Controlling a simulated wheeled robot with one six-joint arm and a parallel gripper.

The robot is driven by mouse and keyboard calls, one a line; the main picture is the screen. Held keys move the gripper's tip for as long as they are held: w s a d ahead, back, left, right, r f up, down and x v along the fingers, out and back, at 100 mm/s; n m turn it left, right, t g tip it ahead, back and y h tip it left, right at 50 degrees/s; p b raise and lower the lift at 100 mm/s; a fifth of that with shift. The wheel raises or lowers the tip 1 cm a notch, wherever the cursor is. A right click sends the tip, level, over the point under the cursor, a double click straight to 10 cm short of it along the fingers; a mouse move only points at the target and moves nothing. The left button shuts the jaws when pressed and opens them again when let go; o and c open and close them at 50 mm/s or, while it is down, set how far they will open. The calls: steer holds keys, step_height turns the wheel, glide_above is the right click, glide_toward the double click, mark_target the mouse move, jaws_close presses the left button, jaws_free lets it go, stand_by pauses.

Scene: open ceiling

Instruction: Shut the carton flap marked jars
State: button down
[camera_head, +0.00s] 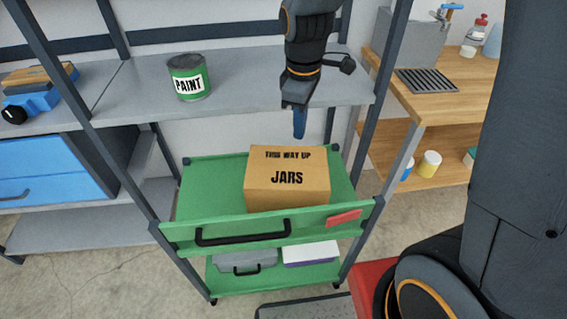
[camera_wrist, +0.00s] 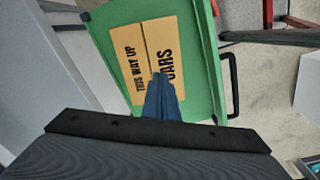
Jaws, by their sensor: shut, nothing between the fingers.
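The brown carton (camera_head: 288,201) sits in the green drawer of the rack. Its top shows a flap marked JARS (camera_head: 308,178) and, behind it, a flap marked THIS WAY UP (camera_head: 262,155). In the wrist view the JARS flap (camera_wrist: 166,38) and the THIS WAY UP flap (camera_wrist: 122,45) lie side by side along a thin seam. Both look flat or nearly so; I cannot tell if the JARS flap is slightly raised. My gripper (camera_head: 299,136) is shut and empty, pointing down above the carton's back right. In the wrist view its blue fingers (camera_wrist: 161,78) hide part of the JARS flap.
The green drawer (camera_head: 205,200) has a black handle and a red tag at its front. A paint can (camera_head: 188,78) stands on the grey shelf above, left of my arm. Rack posts stand on both sides. A wooden sink bench (camera_head: 450,105) is at the right.

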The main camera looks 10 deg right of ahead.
steer(key=w+a+f+n, duration=0.1)
steer(key=w+a+n, duration=0.2)
glide_above(285, 167)
steer(key=shift+n, duration=0.4)
steer(key=f, duration=0.8)
steer(key=f+p, duration=0.1)
steer(key=f, duration=0.3)
steer(key=shift+s+a+f, duration=0.1)
steer(key=shift+s+f, duration=0.15)
steer(key=shift+w+f, duration=0.1)
steer(key=shift+f, duration=0.7)
